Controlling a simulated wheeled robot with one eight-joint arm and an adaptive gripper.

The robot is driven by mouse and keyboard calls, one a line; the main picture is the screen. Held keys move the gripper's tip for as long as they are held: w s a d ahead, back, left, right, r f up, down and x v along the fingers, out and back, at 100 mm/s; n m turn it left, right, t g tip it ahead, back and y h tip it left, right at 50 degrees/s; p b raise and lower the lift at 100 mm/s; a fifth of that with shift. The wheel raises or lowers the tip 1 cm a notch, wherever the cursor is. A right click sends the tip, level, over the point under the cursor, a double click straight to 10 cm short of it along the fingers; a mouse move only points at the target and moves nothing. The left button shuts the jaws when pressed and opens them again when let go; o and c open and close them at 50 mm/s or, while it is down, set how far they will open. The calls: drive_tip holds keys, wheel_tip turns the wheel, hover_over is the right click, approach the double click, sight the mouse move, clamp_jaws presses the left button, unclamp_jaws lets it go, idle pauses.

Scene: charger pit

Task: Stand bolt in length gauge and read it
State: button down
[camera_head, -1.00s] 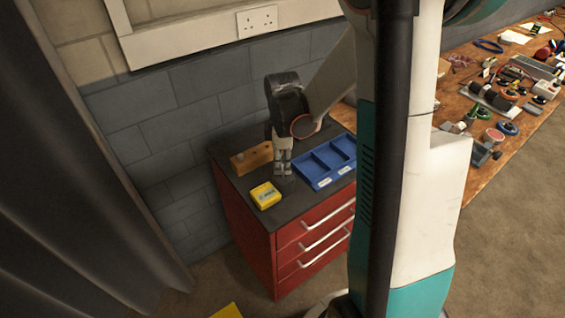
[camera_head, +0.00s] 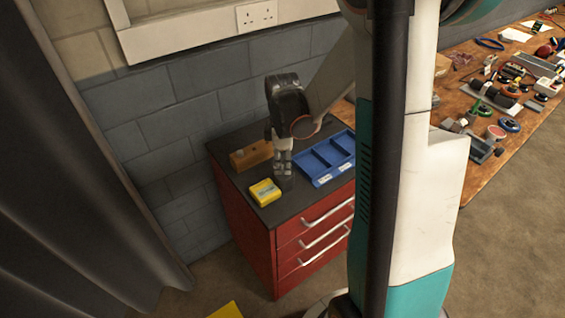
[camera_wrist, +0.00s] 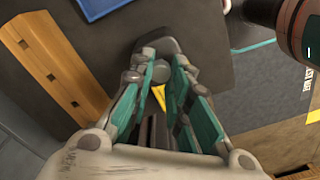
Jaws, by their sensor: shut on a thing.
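My gripper (camera_head: 284,180) points down over the dark top of the red cabinet, between the yellow box and the blue tray. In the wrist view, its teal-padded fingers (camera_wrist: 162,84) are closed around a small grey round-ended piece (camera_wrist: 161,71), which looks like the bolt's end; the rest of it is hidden. A wooden block (camera_head: 250,155) with several holes lies at the back left, and also shows in the wrist view (camera_wrist: 52,66). A small yellow box (camera_head: 264,192) sits at the front left. I cannot tell for certain which one is the length gauge.
A blue compartment tray (camera_head: 326,158) lies right of my gripper on the red cabinet (camera_head: 262,235). The wall stands close behind and a dark curtain (camera_head: 70,180) hangs at the left. A cluttered wooden bench (camera_head: 490,110) is at the far right.

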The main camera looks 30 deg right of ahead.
sight(283, 166)
drive_tip(key=shift+f+b, duration=0.3)
drive_tip(key=shift+f, duration=0.15)
drive_tip(key=c, duration=1.4)
unclamp_jaws()
drive_tip(key=shift+c, duration=0.2)
wheel_tip(283, 166, up, 12)
